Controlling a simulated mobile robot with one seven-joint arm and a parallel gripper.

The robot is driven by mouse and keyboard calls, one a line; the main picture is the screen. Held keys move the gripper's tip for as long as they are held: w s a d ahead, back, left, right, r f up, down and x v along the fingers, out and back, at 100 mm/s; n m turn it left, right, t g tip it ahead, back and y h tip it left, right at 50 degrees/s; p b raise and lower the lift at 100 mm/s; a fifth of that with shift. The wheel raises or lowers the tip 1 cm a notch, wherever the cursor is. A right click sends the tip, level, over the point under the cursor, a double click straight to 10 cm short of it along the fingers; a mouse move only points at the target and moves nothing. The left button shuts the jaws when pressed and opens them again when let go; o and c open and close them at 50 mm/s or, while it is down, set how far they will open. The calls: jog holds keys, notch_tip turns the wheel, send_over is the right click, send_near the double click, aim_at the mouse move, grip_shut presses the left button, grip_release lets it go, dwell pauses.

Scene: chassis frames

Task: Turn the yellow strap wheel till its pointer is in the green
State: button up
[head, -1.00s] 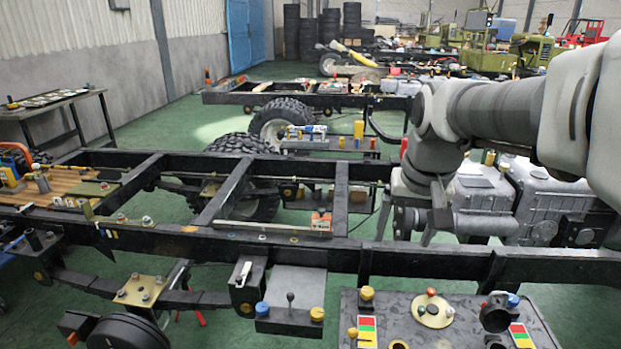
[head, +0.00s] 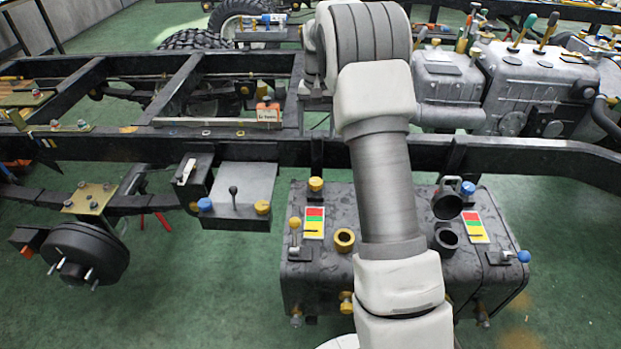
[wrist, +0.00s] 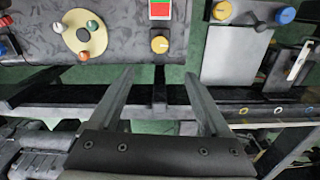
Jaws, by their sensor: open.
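A yellow knob (head: 316,184) stands at the top left edge of the dark tank (head: 330,270), above a red, green and yellow gauge (head: 314,222). It looks like the strap wheel, but other yellow knobs are near. In the wrist view this yellow knob (wrist: 159,44) lies just beyond my fingertips, about midway between them, beside the red and green gauge (wrist: 160,10). My gripper (wrist: 159,76) is open and empty, apart from the knob. My arm mostly hides the gripper in the head view. I cannot make out a pointer position.
A black frame rail (head: 240,139) runs behind the tank. A grey box (head: 240,190) with blue and yellow knobs stands to the left. The tank also carries a yellow ring (head: 344,240), a yellow-topped lever (head: 295,225) and a second gauge (head: 474,226). My arm covers the tank's middle.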

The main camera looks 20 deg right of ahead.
aim_at(316, 181)
notch_tip(316, 181, down, 18)
jog(key=b, duration=0.4)
jog(key=shift+w+b, duration=0.1)
jog(key=shift+b, duration=0.2)
jog(key=shift+r, duration=0.1)
grip_shut()
